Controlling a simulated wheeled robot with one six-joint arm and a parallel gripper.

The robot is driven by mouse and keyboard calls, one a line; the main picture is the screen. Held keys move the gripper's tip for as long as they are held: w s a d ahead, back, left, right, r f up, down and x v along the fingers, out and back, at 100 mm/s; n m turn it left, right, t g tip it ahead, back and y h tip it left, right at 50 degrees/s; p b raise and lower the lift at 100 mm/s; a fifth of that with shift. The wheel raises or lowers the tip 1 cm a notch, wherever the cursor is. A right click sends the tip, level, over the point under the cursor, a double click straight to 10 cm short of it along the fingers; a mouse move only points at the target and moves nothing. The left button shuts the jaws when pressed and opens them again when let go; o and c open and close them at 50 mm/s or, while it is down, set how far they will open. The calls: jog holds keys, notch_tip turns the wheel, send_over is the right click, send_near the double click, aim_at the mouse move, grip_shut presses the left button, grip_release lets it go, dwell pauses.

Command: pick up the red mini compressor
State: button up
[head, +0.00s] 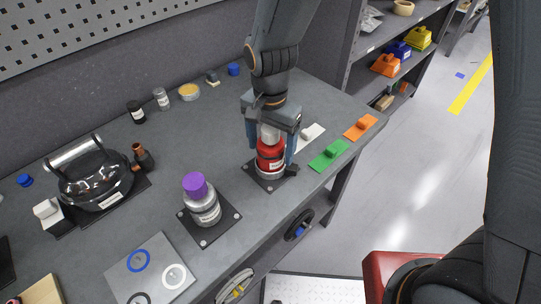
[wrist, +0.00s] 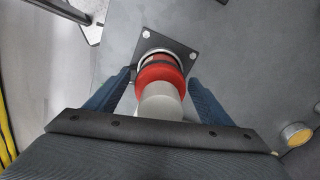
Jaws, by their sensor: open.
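The red mini compressor (head: 270,155) stands upright on a dark square base plate on the grey workbench in the head view. It has a red body and a pale grey top. In the wrist view the red mini compressor (wrist: 160,76) is between the fingers, with its grey top towards me. My gripper (head: 268,145) points down over it, one finger on each side of the body. In the wrist view my gripper (wrist: 160,88) is open, and small gaps seem to show beside the red body.
A grey compressor with a purple cap (head: 202,200) stands on its own plate to the left. Green (head: 328,155), white (head: 311,135) and orange (head: 360,127) pieces lie near the bench's right edge. A black handled unit (head: 95,180) sits further left.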

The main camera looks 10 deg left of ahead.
jog(key=shift+c, duration=0.3)
grip_shut()
jog(key=shift+w+r, duration=0.1)
